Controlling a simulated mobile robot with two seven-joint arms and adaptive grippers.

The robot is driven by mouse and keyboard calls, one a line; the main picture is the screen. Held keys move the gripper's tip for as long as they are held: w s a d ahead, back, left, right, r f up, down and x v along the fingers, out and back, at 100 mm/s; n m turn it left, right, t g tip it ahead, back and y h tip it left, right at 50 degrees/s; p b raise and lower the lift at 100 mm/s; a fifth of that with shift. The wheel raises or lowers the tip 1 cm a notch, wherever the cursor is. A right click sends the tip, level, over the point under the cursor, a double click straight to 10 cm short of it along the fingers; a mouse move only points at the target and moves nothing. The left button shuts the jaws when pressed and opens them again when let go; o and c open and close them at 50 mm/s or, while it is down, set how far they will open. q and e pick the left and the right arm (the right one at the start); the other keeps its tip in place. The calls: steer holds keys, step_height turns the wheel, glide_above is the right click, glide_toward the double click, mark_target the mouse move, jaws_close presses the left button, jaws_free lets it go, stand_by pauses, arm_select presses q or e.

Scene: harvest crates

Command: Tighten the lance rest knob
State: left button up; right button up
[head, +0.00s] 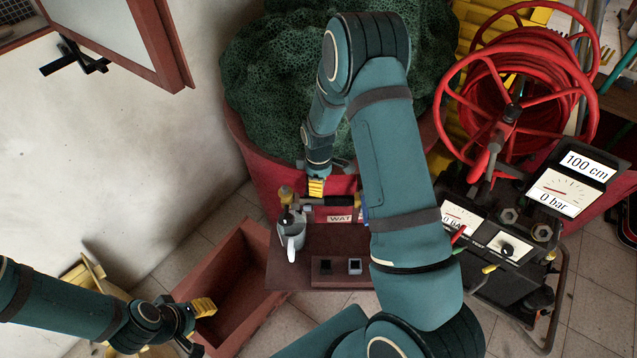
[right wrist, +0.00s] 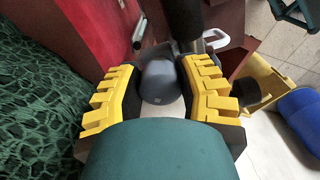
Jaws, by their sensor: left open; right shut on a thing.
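My right gripper (head: 316,188) is in front of the red tub, just above a dark horizontal bar (head: 332,202). In the right wrist view its yellow-padded fingers (right wrist: 160,92) are on both sides of a smooth grey rounded knob (right wrist: 160,82), which I take for the lance rest knob, and hold it. In the head view the gripper hides this knob. My left gripper (head: 200,308) is open and empty at the lower left, beside the reddish-brown crate (head: 243,262).
The red tub (head: 262,165) holds dark green netting (head: 265,75). A red hose reel (head: 510,80) and a gauge panel (head: 487,238) stand at the right.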

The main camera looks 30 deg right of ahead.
steer(key=m, duration=0.8)
steer(key=shift+s+m, duration=0.1)
steer(key=shift+m, duration=0.3)
steer(key=m, duration=0.4)
steer(key=shift+a, duration=0.1)
steer(key=shift+m, duration=2.3)
jaws_close()
steer(key=shift+p, duration=0.3)
steer(key=o, duration=1.2)
jaws_free()
step_height(320, 180, up, 12)
